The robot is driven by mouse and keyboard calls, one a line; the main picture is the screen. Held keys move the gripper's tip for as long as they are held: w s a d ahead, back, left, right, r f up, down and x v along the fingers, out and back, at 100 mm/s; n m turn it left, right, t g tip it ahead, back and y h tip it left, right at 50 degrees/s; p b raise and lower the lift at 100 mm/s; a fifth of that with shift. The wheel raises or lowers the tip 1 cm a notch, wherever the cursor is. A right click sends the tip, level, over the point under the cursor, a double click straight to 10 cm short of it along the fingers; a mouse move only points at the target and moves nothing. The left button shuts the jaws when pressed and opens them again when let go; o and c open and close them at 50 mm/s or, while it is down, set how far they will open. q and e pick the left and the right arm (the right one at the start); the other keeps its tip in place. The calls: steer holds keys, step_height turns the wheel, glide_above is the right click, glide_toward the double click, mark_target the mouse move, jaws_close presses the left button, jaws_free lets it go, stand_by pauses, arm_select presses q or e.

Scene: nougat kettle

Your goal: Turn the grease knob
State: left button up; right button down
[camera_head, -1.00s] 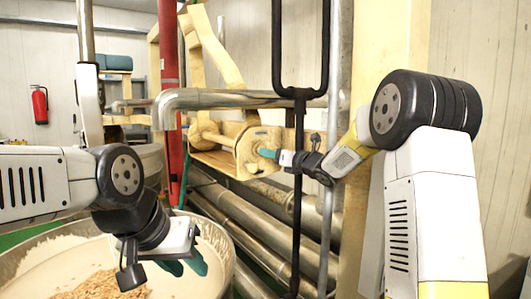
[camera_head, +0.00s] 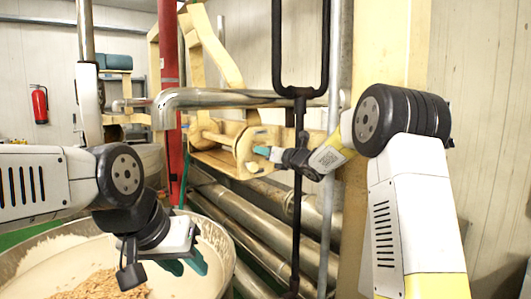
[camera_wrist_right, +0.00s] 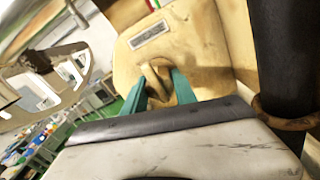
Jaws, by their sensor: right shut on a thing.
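The grease knob (camera_wrist_right: 157,76) is a small tan piece on a tan plate with a label, in the right wrist view. The teal fingers of my right gripper (camera_wrist_right: 162,79) lie on both sides of it and are shut on it. In the head view my right gripper (camera_head: 262,151) reaches the tan housing (camera_head: 236,158) from the right, and its fingers hide the knob there. My left gripper (camera_head: 186,265) points down over the kettle (camera_head: 228,245), its two teal fingers apart and nothing visible between them.
A red post (camera_head: 168,80) stands to the left.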

steer(key=shift+m, duration=0.4)
steer(key=m, duration=0.4)
steer(key=shift+m, duration=0.4)
steer(key=m, duration=1.2)
steer(key=shift+m, duration=0.3)
steer(key=m, duration=0.5)
steer(key=shift+m, duration=0.3)
steer(key=c, duration=1)
jaws_free()
steer(key=shift+r, duration=0.1)
